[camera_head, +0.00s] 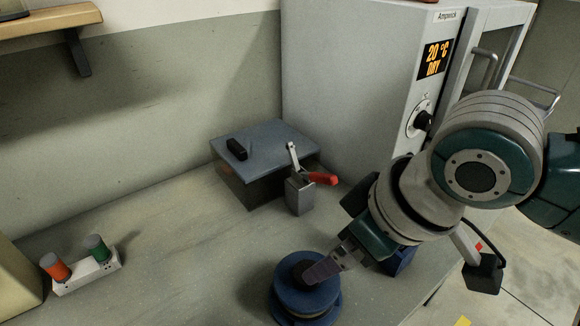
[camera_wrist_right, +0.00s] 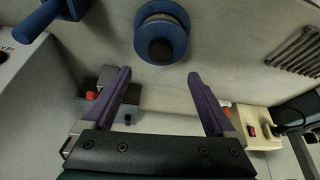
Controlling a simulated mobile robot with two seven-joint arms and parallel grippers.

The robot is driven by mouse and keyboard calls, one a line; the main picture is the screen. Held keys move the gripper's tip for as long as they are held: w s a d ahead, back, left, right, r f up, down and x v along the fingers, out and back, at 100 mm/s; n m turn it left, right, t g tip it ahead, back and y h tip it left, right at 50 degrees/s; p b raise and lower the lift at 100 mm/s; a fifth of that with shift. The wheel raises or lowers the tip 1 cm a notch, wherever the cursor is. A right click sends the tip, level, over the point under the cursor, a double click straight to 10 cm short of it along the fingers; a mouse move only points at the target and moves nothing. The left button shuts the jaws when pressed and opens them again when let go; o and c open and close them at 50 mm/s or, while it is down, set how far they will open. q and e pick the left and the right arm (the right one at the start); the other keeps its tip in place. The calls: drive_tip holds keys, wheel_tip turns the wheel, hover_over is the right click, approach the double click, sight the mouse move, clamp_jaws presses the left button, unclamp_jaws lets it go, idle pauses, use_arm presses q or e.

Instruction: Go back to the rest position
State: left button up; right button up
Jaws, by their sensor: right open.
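My right gripper (camera_head: 328,268) comes in from the right in the head view, over the near part of the bench. In the right wrist view my right gripper (camera_wrist_right: 162,95) is open, with nothing between its two purple-grey fingers. A blue round spool-like piece with a dark centre knob (camera_head: 292,299) stands on the bench at the fingertips in the head view. In the wrist view this blue piece (camera_wrist_right: 177,22) lies beyond the fingertips, apart from them. My left gripper is in neither view.
A grey cabinet (camera_head: 350,90) reading 20 °C DRY stands at the back right. A grey-topped box (camera_head: 270,138) and a red-handled clamp (camera_head: 300,195) stand before it. A white block (camera_head: 88,279) holds orange and green pieces. Wrenches (camera_wrist_right: 297,52) show at right. The left-middle bench is clear.

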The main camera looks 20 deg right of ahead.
drive_tip(key=s+d+r+m+h+p, duration=0.1)
drive_tip(key=s+d+r+m, duration=0.15)
drive_tip(key=s, duration=0.55)
drive_tip(key=s+d+r+m+h+p, duration=0.1)
drive_tip(key=s+d+r, duration=0.15)
drive_tip(key=s, duration=0.65)
wheel_tip(320, 180, up, 33)
drive_tip(key=p, duration=3.2)
drive_tip(key=shift+w+a+g+p, duration=0.15)
drive_tip(key=shift+w+g+p, duration=0.15)
drive_tip(key=shift+w+p, duration=0.1)
